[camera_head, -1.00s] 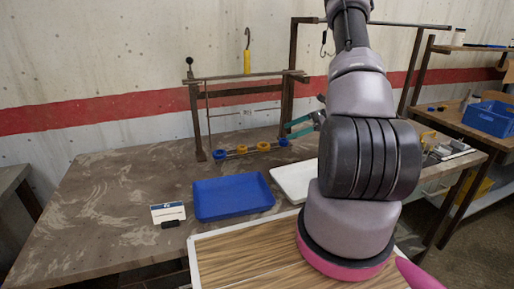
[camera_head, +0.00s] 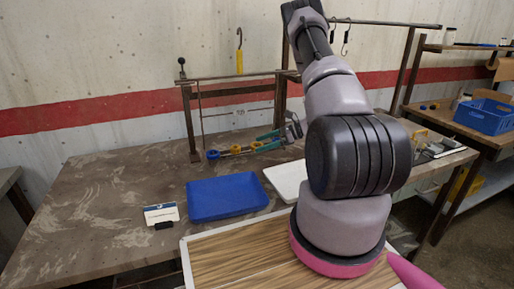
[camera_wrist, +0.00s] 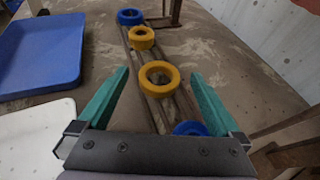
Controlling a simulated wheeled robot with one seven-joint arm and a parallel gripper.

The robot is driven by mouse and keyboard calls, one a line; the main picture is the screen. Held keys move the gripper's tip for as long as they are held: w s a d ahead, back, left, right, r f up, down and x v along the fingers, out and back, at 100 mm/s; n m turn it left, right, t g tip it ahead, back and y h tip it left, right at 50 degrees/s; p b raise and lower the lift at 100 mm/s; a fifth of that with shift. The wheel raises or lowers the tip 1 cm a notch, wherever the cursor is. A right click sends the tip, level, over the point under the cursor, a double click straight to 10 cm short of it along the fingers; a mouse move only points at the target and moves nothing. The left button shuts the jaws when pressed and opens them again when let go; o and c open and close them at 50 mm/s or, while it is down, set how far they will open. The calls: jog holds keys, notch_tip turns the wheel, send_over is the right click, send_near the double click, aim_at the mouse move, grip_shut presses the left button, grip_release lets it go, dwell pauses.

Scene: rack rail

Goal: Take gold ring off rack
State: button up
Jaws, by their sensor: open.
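The rack's low rail (camera_wrist: 150,104) carries several rings in a row. In the wrist view, a gold ring (camera_wrist: 173,88) lies between my open teal fingers, close to the tips. A second gold ring (camera_wrist: 141,44) is farther along, followed by a blue ring (camera_wrist: 130,17) at the far end. Another blue ring (camera_wrist: 190,128) is nearest my palm, partly hidden by it. My gripper (camera_wrist: 160,73) is open and empty. In the head view, my gripper (camera_head: 264,142) is at the right end of the row and hides part of it.
A blue tray (camera_head: 226,197) and a white tray (camera_head: 282,181) lie on the table in front of the rack. A small card stand (camera_head: 161,213) is at left. Rack posts (camera_head: 190,125) rise beside the rail. The table's left side is clear.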

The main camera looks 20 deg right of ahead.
jog(key=shift+w+a+f, duration=0.1)
jog(key=shift+a+f, duration=0.05)
jog(key=shift+a, duration=0.05)
jog(key=c, duration=1.4)
